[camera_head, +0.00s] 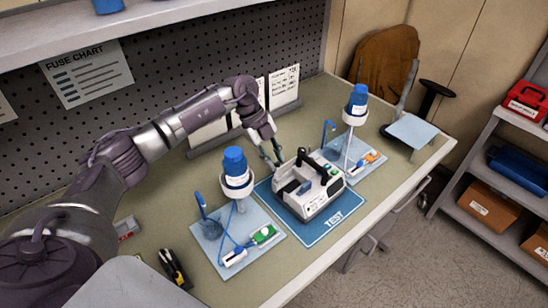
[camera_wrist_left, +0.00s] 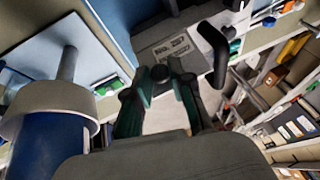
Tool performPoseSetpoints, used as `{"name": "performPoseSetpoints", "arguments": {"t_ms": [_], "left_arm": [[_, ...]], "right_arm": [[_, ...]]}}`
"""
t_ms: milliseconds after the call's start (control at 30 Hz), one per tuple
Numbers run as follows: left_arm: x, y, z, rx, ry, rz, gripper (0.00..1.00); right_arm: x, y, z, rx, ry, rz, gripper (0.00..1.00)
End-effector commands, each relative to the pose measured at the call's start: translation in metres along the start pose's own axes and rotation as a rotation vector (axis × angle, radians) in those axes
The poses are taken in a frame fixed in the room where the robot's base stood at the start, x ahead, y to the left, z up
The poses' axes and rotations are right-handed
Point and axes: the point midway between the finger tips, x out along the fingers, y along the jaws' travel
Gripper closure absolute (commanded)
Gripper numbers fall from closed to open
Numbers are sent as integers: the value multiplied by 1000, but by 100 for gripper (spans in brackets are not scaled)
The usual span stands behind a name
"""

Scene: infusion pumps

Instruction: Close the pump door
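The pump (camera_head: 322,198) is a white and grey box with dark parts on top, standing on the blue TEST mat (camera_head: 330,233). Its door cannot be clearly told from the other dark parts, nor how far open it is. In the left wrist view, a grey pump panel (camera_wrist_left: 170,48) with lettering and a black handle (camera_wrist_left: 213,50) show just beyond the fingers. My left gripper (camera_head: 271,158) is at the back left of the pump, pointing down; its fingers also show in the left wrist view (camera_wrist_left: 162,80), apart with nothing seen between them. My right gripper is out of view.
Blue bottles in white holders stand left (camera_head: 235,162) and right (camera_head: 356,102) of the pump on pale trays with tubing. A yellow and black tool (camera_head: 175,268) lies at the front left. A pegboard (camera_head: 200,60) closes the back.

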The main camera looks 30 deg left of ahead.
Motion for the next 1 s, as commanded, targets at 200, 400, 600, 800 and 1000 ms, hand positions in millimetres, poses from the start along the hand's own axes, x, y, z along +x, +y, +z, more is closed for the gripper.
{"name": "performPoseSetpoints", "arguments": {"t_ms": [200,400,600,800,1000], "left_arm": [[0,0,0,0,-1,0,100],[-1,-1,-3,8,-32,4,100],[0,-2,-11,27,-130,19,100],[7,-3,-22,58,-292,41,100],[20,-3,-32,91,-477,66,100]], "right_arm": [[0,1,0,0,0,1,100],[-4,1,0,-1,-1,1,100],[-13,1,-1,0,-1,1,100],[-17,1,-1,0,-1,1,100],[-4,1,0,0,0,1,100]]}}
